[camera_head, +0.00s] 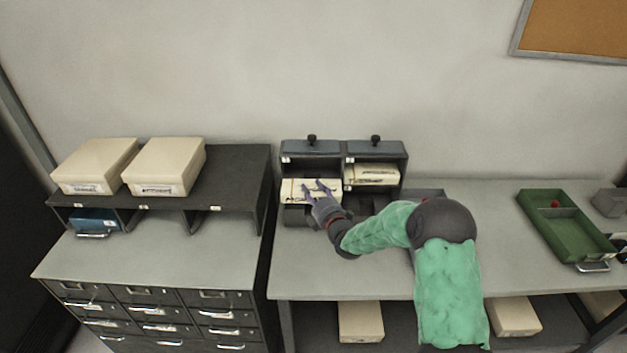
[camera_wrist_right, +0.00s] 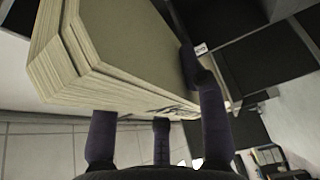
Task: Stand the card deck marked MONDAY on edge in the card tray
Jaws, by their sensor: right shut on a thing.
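My right gripper (camera_head: 320,192) is shut on a cream card deck (camera_head: 297,189) at the front of the left bay of a dark two-bay rack. The deck has dark writing on its face, too small to read. In the right wrist view the gripper's dark fingers (camera_wrist_right: 160,130) are around the deck (camera_wrist_right: 120,60), whose stacked card edges show. A second cream deck (camera_head: 372,174) with dark writing lies in the right bay of the rack. A green tray (camera_head: 538,213) with a divider and a small red item stands at the right; whether it is the card tray I cannot tell. My left gripper is not in view.
The grey bench (camera_head: 330,270) is clear in front of the rack. Two cream boxes (camera_head: 90,166) (camera_head: 163,167) stand on the dark shelf unit (camera_head: 240,165) at left, above a drawer cabinet (camera_head: 150,270). More boxes lie on the lower shelf.

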